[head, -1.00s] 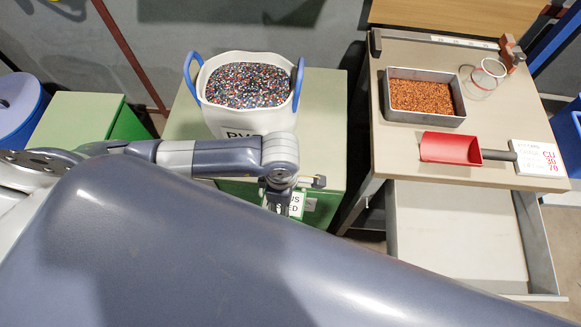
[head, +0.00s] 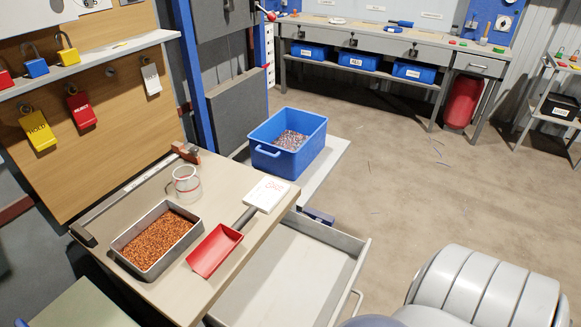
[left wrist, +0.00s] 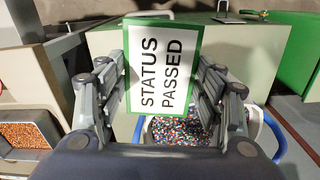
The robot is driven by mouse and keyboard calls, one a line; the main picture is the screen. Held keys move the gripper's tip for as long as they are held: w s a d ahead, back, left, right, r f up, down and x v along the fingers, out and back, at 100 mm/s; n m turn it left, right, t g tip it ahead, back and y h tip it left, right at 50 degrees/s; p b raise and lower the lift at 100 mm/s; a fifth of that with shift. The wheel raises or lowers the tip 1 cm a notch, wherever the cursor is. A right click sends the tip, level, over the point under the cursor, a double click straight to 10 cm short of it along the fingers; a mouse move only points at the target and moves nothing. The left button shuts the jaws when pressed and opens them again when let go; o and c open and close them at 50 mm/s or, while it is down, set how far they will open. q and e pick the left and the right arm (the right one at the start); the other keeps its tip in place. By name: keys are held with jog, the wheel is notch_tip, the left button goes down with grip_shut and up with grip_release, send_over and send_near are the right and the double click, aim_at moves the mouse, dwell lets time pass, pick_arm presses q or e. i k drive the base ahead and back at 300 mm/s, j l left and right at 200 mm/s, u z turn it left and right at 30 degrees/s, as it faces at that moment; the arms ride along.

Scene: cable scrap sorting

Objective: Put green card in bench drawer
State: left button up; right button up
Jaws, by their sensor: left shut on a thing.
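The green card (left wrist: 163,65), a white card with a green border reading "STATUS PASSED", is in the left wrist view. My left gripper (left wrist: 160,88) is shut on it, with a finger at each side of the card. The head view does not clearly show the left gripper or the card. The bench drawer (head: 285,278) is pulled out below the bench top in the head view. The part of its inside that shows is empty. My right gripper is in neither view.
A blue crate (head: 289,143) stands behind the drawer. Open floor (head: 420,190) lies to the right.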

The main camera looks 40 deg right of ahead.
aim_at(286, 297)
jog(key=l+z, duration=0.3)
jog(key=l, duration=0.5)
jog(key=l+z, duration=0.3)
jog(key=l, duration=0.55)
